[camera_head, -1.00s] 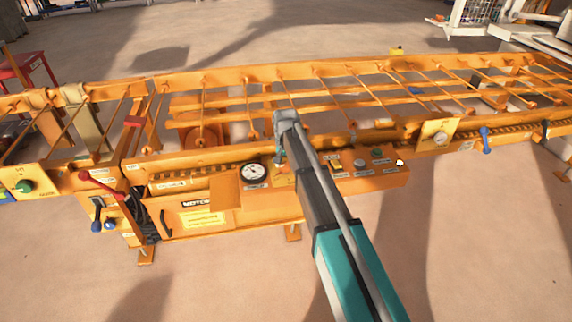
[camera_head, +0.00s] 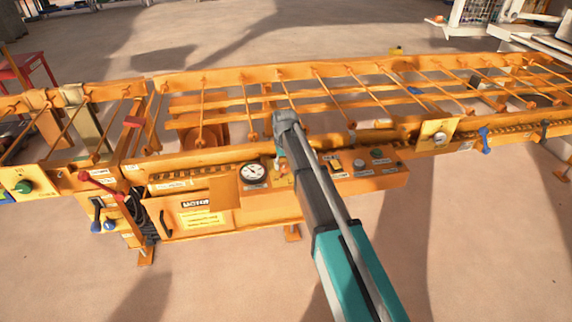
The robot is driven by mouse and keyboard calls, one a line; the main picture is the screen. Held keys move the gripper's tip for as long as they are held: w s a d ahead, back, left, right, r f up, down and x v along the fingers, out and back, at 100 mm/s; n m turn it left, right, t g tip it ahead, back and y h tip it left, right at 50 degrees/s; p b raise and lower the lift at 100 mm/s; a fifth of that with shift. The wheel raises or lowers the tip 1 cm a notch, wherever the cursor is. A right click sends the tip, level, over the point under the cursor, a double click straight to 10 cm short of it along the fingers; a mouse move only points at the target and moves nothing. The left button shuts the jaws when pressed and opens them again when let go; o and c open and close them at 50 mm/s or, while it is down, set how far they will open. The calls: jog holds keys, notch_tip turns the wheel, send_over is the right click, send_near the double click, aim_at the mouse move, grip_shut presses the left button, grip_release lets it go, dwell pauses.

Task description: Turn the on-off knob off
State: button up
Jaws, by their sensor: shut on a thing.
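The orange control panel (camera_head: 375,183) runs along the front of the orange roller frame. My gripper (camera_head: 280,162) points down at this panel, just right of the round white gauge (camera_head: 253,173). Its fingers are shut on a small part there, which I take to be the on-off knob. The knob is hidden by the fingers and arm, so I cannot see which way it points.
Right of my arm, the panel carries a yellow switch (camera_head: 335,166), a grey knob (camera_head: 359,165) and a green knob (camera_head: 376,153). A red lever (camera_head: 98,179) and blue handles stand to the left. Bars of the roller frame (camera_head: 330,105) lie behind the gripper.

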jog(key=n, duration=0.3)
jog(key=shift+d+n, duration=0.1)
jog(key=shift+n, duration=2.2)
jog(key=shift+w, duration=0.1)
jog(key=o, duration=1.2)
jog(key=shift+c, duration=0.2)
